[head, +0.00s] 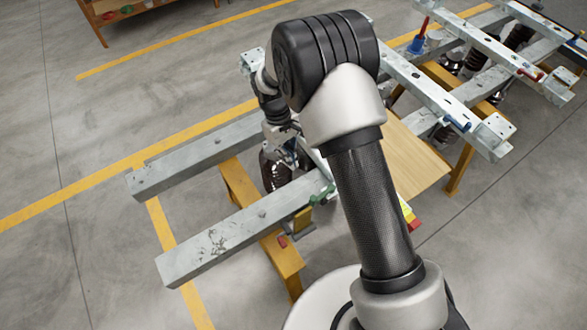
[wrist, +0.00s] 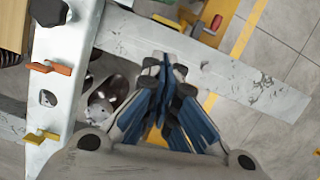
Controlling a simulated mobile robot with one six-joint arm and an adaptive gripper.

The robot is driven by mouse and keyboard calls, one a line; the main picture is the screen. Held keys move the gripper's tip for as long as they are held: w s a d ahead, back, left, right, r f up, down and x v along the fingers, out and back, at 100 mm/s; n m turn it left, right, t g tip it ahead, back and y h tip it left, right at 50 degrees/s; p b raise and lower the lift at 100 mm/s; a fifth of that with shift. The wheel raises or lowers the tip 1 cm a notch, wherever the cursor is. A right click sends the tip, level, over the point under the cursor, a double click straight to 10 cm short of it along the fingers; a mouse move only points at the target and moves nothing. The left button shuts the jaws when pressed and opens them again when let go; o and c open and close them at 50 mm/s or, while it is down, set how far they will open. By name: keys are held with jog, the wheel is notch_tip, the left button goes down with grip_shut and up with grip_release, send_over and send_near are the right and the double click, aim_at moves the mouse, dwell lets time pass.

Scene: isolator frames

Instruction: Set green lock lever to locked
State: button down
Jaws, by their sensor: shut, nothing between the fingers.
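The green lock lever (head: 322,195) shows in the head view near the inner end of the front grey beam, just left of my forearm. Part of it is covered, and I cannot tell its setting. In the wrist view I cannot make it out clearly; my fingers may hide it. My gripper (wrist: 163,62) is shut and empty, its blue-sided fingers pointing toward the grey beam and frame. I cannot tell whether the fingertips touch anything. In the head view my arm hides most of the gripper.
Two grey beams (head: 195,160) stick out left over yellow stands (head: 240,200). In the wrist view, an orange-red lever (wrist: 50,68) and a yellow lever (wrist: 42,137) sit on the left frame member. A second frame (head: 430,90) stands at upper right. The floor at left is clear.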

aim_at(321, 194)
jog(key=s+d+f+b, duration=0.2)
jog(key=s+d+f, duration=0.2)
jog(key=f, duration=0.4)
jog(key=shift+s+f, duration=0.25)
jog(key=shift+f, duration=0.05)
jog(key=shift+d, duration=0.15)
jog(key=shift+s+n, duration=0.3)
jog(key=shift+n, duration=0.1)
